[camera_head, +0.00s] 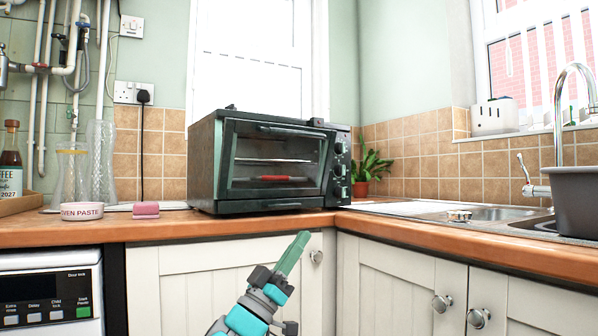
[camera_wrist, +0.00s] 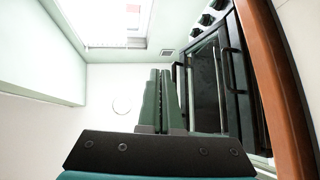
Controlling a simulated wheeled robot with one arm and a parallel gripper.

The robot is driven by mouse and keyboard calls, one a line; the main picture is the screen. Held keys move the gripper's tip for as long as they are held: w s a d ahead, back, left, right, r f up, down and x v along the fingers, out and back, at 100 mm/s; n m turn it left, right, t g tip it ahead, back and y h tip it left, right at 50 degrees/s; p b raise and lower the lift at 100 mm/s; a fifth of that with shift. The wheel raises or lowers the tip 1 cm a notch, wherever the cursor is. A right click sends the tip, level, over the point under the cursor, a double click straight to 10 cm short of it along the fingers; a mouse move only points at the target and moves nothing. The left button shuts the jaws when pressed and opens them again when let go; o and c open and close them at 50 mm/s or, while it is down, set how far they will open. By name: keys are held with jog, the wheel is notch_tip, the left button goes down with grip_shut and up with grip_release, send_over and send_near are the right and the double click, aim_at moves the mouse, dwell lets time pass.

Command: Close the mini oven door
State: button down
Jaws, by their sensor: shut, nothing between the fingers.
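The mini oven (camera_head: 203,160) is a dark box on the wooden worktop in the corner. Its glass door (camera_head: 276,163) stands upright across the front, with the handle (camera_head: 290,131) along its top edge. I cannot tell whether the door is fully shut or slightly ajar. A rack and a red item show through the glass. My gripper (camera_head: 303,238) is shut and empty, in front of the worktop and below the oven, apart from the door. In the wrist view the gripper (camera_wrist: 160,75) has the oven door (camera_wrist: 206,88) to its right, with the handle (camera_wrist: 233,70) visible.
The worktop edge (camera_head: 210,231) lies just behind my gripper. A pink sponge (camera_head: 146,210), a bowl (camera_head: 82,211) and glass vases (camera_head: 101,165) stand left of the oven. A plant (camera_head: 368,172), sink (camera_head: 490,213) and grey pan (camera_head: 575,199) are to the right.

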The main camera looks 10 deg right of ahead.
aim_at(296, 132)
jog(key=s+a+r+m+g+y+p, duration=0.1)
jog(key=a+r+m+g+y+p, duration=0.15)
jog(key=a+r+m, duration=0.45)
jog(key=s+a+r+m+g+y+p, duration=0.1)
jog(key=a+r+m+y+p, duration=0.15)
jog(key=r+m, duration=0.85)
jog(key=shift+w+d+r+m+g+y+p, duration=0.15)
jog(key=shift+w+d+r+m+y+p, duration=0.25)
jog(key=shift+w+d+r+p, duration=0.9)
jog(key=shift+w+d+r+m+g+y+p, duration=0.15)
jog(key=shift+w+d+r+m+y+p, duration=0.35)
jog(key=shift+w+d, duration=1.55)
jog(key=shift+w+d+r+m+g+y+p, duration=0.2)
jog(key=shift+w+d+r+m+p, duration=0.3)
jog(key=shift+w+d+r+p, duration=0.8)
jog(key=shift+w+d+f, duration=0.2)
jog(key=shift+d+f, duration=0.3)
jog(key=shift+f, duration=0.05)
jog(key=shift+r, duration=0.1)
